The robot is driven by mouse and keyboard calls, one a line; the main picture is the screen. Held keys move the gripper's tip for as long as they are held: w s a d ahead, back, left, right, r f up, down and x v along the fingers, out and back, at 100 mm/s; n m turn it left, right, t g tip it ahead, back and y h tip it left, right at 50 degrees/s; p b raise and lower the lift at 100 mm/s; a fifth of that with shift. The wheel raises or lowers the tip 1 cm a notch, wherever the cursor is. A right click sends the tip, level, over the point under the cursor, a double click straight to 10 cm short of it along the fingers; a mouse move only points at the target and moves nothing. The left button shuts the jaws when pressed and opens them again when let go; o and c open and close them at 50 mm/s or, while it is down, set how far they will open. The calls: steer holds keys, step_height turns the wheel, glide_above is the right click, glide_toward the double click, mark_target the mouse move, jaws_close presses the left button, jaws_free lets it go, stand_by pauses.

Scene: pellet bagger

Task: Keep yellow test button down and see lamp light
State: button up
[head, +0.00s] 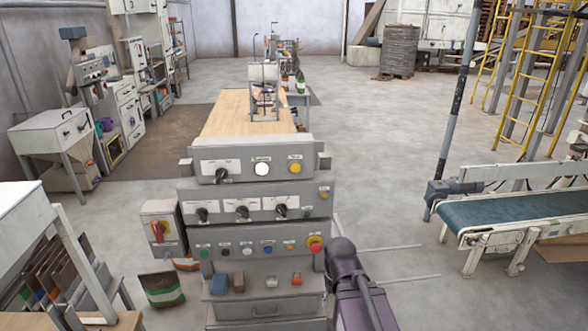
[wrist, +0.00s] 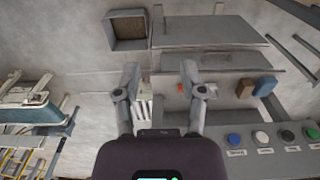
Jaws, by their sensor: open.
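A grey stepped control console stands in front of me in the head view. Its top panel (head: 225,168) carries a dark knob, a white round lamp or button (head: 262,168) and a yellow round button (head: 295,167) at the right. Another small yellow button (head: 324,193) sits at the right of the second panel. The labels are too small to read, and I cannot tell whether any lamp is lit. My gripper (wrist: 160,80) is open and empty in the wrist view, beside the console's lower part, apart from the buttons. In the head view its fingers are hidden.
The lower panel has a red mushroom button (head: 315,243) and several coloured buttons, including a blue one (wrist: 234,139). A brown block (head: 238,281) and a blue block (head: 219,283) lie on the ledge. A conveyor (head: 510,212) stands at the right, with open floor between.

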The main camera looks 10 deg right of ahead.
jaws_close()
stand_by(1.4)
